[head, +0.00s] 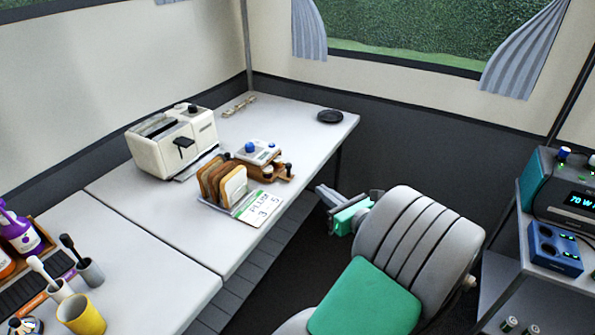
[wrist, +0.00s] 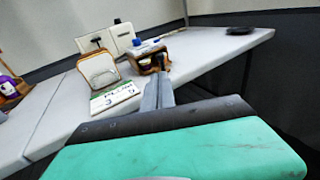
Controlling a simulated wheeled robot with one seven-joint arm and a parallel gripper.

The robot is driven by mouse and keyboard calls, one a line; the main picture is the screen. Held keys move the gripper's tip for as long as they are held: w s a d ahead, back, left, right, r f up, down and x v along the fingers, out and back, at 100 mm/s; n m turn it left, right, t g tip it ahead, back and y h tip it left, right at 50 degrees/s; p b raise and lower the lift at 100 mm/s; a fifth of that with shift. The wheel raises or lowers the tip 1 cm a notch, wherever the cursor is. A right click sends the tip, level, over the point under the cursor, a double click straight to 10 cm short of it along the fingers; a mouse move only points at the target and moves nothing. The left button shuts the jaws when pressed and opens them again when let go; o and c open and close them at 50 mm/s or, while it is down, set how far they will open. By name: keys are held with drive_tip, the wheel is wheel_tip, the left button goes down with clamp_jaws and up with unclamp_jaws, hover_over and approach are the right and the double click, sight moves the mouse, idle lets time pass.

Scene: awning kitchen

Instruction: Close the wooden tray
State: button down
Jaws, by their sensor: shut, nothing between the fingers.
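The wooden tray (head: 282,174) is a small brown piece with a dark knob. It sticks out from the lower side of a small white device with a blue knob (head: 257,152) on the grey-white table. The tray also shows in the wrist view (wrist: 147,68), just beyond my fingers; its far part is hidden under the device. My gripper (head: 320,189) is off the table's front edge, to the right of and lower than the tray in the head view, and apart from it there. In the wrist view the fingers (wrist: 159,88) are together and empty, pointing toward the tray's knob.
A bread rack with toast slices (head: 224,184) stands left of the tray, with a card (head: 262,208) in front. A white toaster (head: 172,142) is behind left. A dark round dish (head: 330,116) lies at the far corner. The table between tray and dish is clear.

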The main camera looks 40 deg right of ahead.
sight(290, 166)
drive_tip(key=w+b, duration=0.1)
drive_tip(key=w, duration=0.3)
drive_tip(key=w+d+f, duration=0.1)
drive_tip(key=w, duration=0.3)
drive_tip(key=w+b, duration=0.1)
drive_tip(key=w, duration=0.3)
drive_tip(key=shift+w+d+f+b, duration=0.25)
drive_tip(key=shift+b, duration=0.05)
drive_tip(key=shift+w+d, duration=0.1)
drive_tip(key=shift+w, duration=0.45)
drive_tip(key=shift+r, duration=0.1)
drive_tip(key=shift+w+a+r+p, duration=0.15)
drive_tip(key=shift+w+a+p, duration=0.05)
drive_tip(key=shift+w+p, duration=0.4)
drive_tip(key=shift+w+a+r+p, duration=0.1)
drive_tip(key=shift+w+a+p, duration=0.1)
drive_tip(key=shift+w+p, duration=0.3)
drive_tip(key=shift+w+a+f, duration=0.1)
drive_tip(key=shift+w+f, duration=0.05)
drive_tip(key=shift+w, duration=0.2)
